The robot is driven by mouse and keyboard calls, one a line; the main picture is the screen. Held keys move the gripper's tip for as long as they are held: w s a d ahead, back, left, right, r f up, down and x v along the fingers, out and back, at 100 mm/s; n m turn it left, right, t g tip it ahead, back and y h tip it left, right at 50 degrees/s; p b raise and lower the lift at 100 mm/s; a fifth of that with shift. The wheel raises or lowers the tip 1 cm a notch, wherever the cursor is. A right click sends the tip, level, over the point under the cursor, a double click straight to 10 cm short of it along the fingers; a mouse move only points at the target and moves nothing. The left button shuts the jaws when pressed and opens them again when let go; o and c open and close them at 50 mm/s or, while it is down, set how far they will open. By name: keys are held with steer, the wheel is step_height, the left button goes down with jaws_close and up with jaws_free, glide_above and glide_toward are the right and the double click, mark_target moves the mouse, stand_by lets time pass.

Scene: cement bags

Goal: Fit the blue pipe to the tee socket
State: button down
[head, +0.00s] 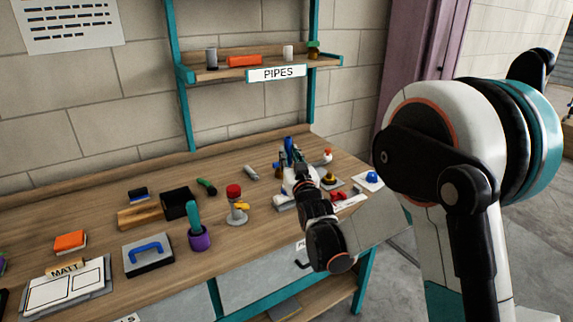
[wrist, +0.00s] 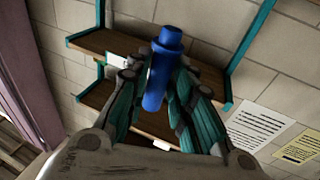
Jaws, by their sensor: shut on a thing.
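The blue pipe (wrist: 157,82) stands between the two teal fingers of my gripper (wrist: 158,98) in the wrist view. My gripper is shut on it, with the wider collar end of the pipe pointing up in that picture. In the head view my gripper (head: 290,163) is over the right part of the workbench, and the blue pipe (head: 289,146) shows at its tip. I cannot make out the tee socket for sure. Small fittings near my gripper are partly hidden by my arm.
On the workbench (head: 150,198) stand a red-topped fitting (head: 234,198), a purple cup (head: 199,238), a black box (head: 177,203) and a blue-handled trowel (head: 148,254). A blue piece on a white plate (head: 371,178) lies right of my gripper. The PIPES shelf (head: 220,71) is behind.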

mark_target(289, 164)
steer(key=shift+f, duration=0.1)
stand_by(0.4)
step_height(289, 164, down, 3)
steer(key=b, duration=0.2)
steer(key=shift+b, duration=0.35)
steer(key=shift+f+b, duration=0.35)
steer(key=shift+f, duration=1.1)
steer(key=shift+f, duration=1.2)
stand_by(2.5)
steer(key=c, duration=1.3)
jaws_free()
steer(key=shift+v, duration=3)
